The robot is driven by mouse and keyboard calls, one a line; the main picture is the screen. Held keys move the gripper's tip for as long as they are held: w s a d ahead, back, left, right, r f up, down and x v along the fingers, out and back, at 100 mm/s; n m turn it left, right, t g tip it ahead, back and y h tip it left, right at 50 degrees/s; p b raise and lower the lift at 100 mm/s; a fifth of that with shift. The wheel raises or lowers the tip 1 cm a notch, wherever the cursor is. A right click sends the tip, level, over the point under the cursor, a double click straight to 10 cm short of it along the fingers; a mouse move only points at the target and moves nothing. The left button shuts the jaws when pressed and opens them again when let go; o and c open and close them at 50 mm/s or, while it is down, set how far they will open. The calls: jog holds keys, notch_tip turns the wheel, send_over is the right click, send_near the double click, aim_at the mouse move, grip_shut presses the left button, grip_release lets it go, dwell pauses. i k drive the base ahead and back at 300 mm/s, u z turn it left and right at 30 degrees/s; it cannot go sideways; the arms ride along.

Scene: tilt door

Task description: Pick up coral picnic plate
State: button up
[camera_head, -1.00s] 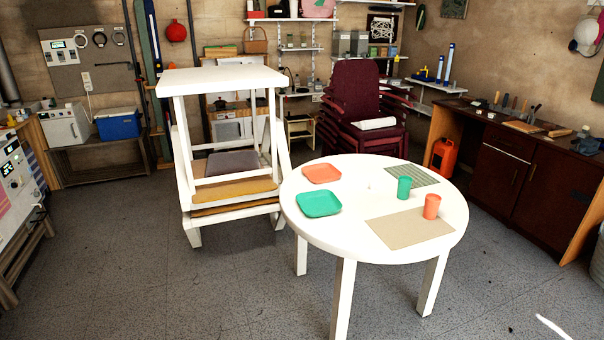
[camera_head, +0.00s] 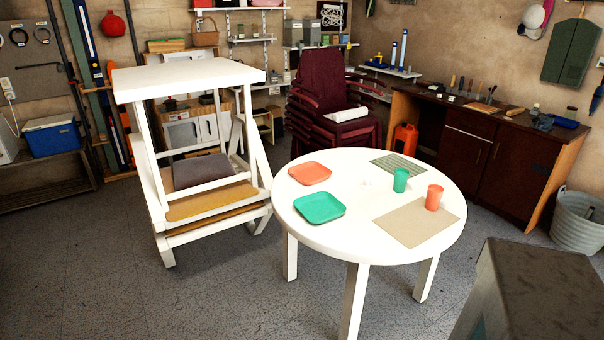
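The coral picnic plate (camera_head: 310,173) lies flat on the far left part of the round white table (camera_head: 345,238). It is a square plate with rounded corners. A green plate (camera_head: 319,207) of the same shape lies nearer, close to the table's left front edge. A green cup (camera_head: 400,180) and a coral cup (camera_head: 434,197) stand upright on the right side of the table. My gripper is not in view.
A beige placemat (camera_head: 408,224) and a green striped mat (camera_head: 397,165) lie on the table. A white canopied seat (camera_head: 190,80) stands close to its left. Stacked maroon chairs (camera_head: 325,85) stand behind it. A grey-topped block (camera_head: 540,290) fills the lower right. Floor at front left is clear.

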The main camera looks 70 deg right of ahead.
aim_at(308, 172)
jog(key=z, duration=0.35)
jog(key=i, duration=0.7)
jog(key=z, duration=0.65)
jog(key=i, duration=0.4)
jog(key=z, duration=0.2)
